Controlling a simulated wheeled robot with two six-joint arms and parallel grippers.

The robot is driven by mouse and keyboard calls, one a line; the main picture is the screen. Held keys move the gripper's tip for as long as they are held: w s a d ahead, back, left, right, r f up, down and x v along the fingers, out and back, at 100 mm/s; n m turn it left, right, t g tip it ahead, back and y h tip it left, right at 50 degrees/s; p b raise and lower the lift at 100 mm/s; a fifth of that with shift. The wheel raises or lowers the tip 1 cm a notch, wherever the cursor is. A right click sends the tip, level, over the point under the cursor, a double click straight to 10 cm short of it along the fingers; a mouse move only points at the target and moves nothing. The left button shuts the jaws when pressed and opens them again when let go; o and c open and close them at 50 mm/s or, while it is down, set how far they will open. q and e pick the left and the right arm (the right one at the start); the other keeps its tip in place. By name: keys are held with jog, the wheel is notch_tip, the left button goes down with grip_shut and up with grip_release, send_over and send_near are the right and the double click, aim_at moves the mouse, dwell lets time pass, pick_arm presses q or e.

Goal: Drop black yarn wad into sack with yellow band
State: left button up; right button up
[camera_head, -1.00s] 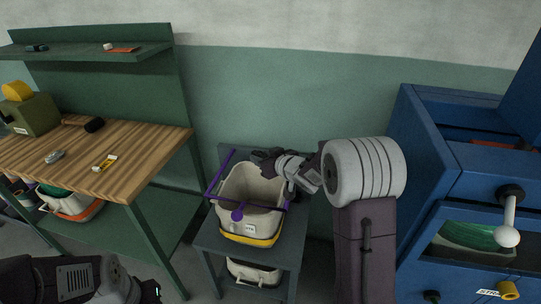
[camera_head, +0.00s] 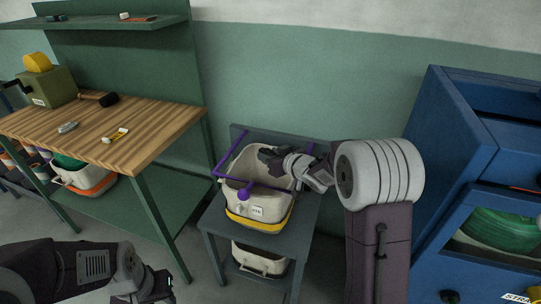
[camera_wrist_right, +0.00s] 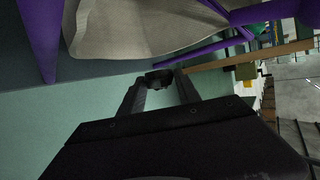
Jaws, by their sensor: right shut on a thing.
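The sack with the yellow band (camera_head: 237,207) is cream, open at the top, with a purple handle frame, and stands on a grey stand. My right gripper (camera_head: 268,154) is over the back part of the sack's mouth in the head view. In the right wrist view, my right gripper (camera_wrist_right: 160,84) is shut on the small black yarn wad (camera_wrist_right: 158,75) between its fingertips. The sack (camera_wrist_right: 140,28) shows beside the fingers there. In the head view the wad cannot be told from the dark fingers. My left gripper (camera_head: 160,287) is at the bottom left, its fingers unclear.
A grey stand (camera_head: 213,221) carries the sack, with another cream sack (camera_head: 258,262) on its lower shelf. A wooden-topped bench (camera_head: 90,133) with small tools is at left. A blue cabinet (camera_head: 450,125) with an open drawer is at right. A green wall is behind.

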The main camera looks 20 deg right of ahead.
jog(key=shift+f, duration=0.45)
pick_arm(q)
jog(key=shift+f, duration=0.35)
pick_arm(e)
jog(key=shift+r, duration=0.15)
jog(key=o, duration=1.4)
pick_arm(q)
notch_tip(320, 180, up, 3)
jog(key=p, duration=0.3)
pick_arm(e)
jog(key=v, duration=0.9)
jog(key=shift+s, duration=0.1)
